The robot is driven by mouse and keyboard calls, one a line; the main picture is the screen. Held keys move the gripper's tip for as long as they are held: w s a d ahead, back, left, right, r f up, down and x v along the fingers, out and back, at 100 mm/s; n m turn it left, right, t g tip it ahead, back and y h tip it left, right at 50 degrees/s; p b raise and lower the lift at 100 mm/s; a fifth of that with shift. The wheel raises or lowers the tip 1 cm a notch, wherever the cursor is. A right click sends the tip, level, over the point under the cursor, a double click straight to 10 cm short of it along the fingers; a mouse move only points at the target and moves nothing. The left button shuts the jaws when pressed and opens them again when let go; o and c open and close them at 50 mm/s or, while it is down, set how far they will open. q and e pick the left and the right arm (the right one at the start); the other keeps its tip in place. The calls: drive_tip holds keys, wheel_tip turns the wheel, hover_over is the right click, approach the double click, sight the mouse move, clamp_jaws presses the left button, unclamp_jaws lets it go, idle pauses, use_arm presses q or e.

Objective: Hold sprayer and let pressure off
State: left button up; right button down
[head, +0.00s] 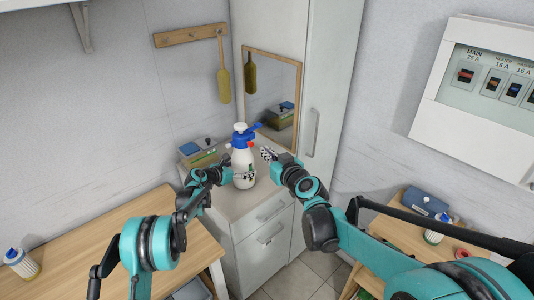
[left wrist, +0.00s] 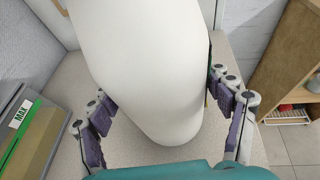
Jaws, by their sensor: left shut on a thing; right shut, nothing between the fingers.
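The sprayer (head: 243,160) is a white bottle with a blue top and a small red part at its neck. It stands upright on the grey counter (head: 227,203) in the corner, and its white body (left wrist: 150,60) fills the middle of the left wrist view. My left gripper (head: 228,175) is shut on the sprayer's body, with its purple-padded fingers (left wrist: 165,125) on either side. My right gripper (head: 268,153) is shut and empty, just right of the sprayer and apart from it. The underside of the sprayer is hidden.
A box with a green-yellow front (head: 204,157) stands left of the sprayer. A framed mirror (head: 272,95) is behind it, beside a tall cabinet (head: 322,80). Wooden tables stand left (head: 90,235) and right (head: 395,225). A breaker panel (head: 485,85) hangs on the right wall.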

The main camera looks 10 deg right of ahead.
use_arm(q)
drive_tip(key=o, duration=1.9)
drive_tip(key=shift+w, duration=0.1)
drive_tip(key=shift+a, duration=0.1)
